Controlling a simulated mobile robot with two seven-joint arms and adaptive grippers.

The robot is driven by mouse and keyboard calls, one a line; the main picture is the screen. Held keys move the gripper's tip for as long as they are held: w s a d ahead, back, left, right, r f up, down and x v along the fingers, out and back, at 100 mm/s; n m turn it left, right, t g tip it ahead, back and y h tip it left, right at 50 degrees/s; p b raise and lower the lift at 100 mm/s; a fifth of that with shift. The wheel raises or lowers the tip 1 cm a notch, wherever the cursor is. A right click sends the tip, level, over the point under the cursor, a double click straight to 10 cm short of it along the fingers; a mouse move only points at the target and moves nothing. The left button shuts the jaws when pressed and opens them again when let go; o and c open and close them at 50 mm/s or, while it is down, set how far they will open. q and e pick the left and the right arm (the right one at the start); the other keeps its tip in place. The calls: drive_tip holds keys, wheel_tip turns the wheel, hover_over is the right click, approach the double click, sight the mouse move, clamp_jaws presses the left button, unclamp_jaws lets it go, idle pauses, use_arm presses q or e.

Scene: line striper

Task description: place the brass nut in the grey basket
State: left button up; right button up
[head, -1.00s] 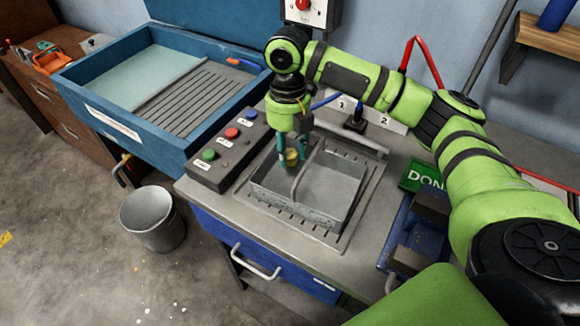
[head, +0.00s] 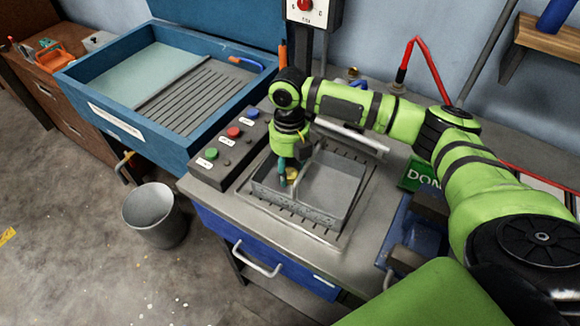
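The grey basket (head: 335,212) sits on the slotted plate of the workbench, with an upright handle across its middle. My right gripper (head: 288,178) points down inside the left part of the basket. The small brass nut (head: 292,174) is at its teal fingertips and appears held between them. The nut is low in the basket, but I cannot tell whether it touches the floor. The far finger is partly hidden. My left gripper is not in view.
A control box (head: 222,152) with green, red and blue buttons stands left of the basket. A green sign (head: 418,176) and a blue vise (head: 415,235) are to the right. A blue sink (head: 160,95) is at the left and a grey bin (head: 153,215) on the floor.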

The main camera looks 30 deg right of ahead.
sight(289, 168)
idle(0.3)
wheel_tip(289, 168, up, 12)
drive_tip(key=w+b, duration=0.1)
drive_tip(key=b, duration=0.1)
drive_tip(key=shift+d+b, duration=0.25)
drive_tip(key=shift+b, duration=0.05)
drive_tip(key=shift+w+r, duration=0.1)
drive_tip(key=shift+r, duration=0.05)
